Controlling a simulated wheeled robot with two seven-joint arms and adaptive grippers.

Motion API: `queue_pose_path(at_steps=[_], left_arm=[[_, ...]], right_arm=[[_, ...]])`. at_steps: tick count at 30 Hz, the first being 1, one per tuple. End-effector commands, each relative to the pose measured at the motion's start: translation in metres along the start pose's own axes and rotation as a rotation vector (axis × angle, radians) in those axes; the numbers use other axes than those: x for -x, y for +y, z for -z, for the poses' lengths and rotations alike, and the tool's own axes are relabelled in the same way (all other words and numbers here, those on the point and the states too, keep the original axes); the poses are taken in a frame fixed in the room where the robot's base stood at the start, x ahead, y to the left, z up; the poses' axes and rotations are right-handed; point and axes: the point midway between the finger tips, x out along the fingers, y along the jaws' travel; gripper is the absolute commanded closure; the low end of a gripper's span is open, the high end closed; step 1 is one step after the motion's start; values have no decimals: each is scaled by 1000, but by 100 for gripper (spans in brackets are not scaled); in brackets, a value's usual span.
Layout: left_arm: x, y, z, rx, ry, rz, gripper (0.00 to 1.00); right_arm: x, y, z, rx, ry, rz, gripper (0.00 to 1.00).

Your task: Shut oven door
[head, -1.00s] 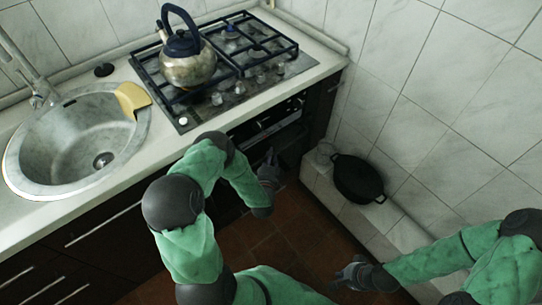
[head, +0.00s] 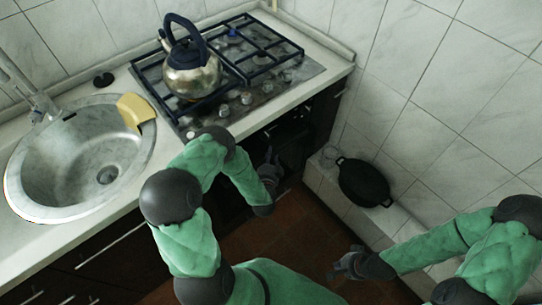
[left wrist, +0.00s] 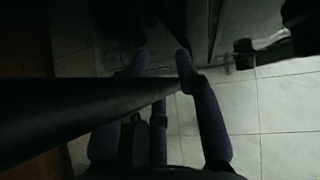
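The oven (head: 290,142) is the dark unit under the hob in the head view. Its front looks like a dark opening, and the door is largely hidden behind my left arm, so its exact angle cannot be told. My left gripper (head: 270,166) is in front of the oven. In the left wrist view its two fingers (left wrist: 158,62) are spread apart. A dark straight bar or panel edge (left wrist: 60,108), possibly the oven door, crosses in front of the fingers; contact is unclear. My right gripper (head: 338,265) is low over the floor, away from the oven; its fingers are too small to judge.
A kettle (head: 191,76) stands on the hob (head: 262,72). A sink (head: 60,170) with a yellow cloth or sponge (head: 136,110) is at left. A black pan (head: 363,183) sits on the tiled ledge (head: 322,176) at right. Brown floor (head: 285,235) is open between ledge and cabinets.

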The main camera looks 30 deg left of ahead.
Motion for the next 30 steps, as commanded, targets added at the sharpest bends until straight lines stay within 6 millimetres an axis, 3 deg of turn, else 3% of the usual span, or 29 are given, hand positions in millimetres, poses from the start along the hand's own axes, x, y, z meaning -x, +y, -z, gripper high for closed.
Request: queue_pose_path(at_steps=[8,13,30], left_arm=[[-2,-4,-1,-1,-2,11,65],[8,-3,0,-1,0,6,65],[106,-1,0,-1,-1,4,65]], right_arm=[[0,0,0,0,0,0,100],[0,0,0,0,0,0,100],[0,0,0,0,0,0,100]])
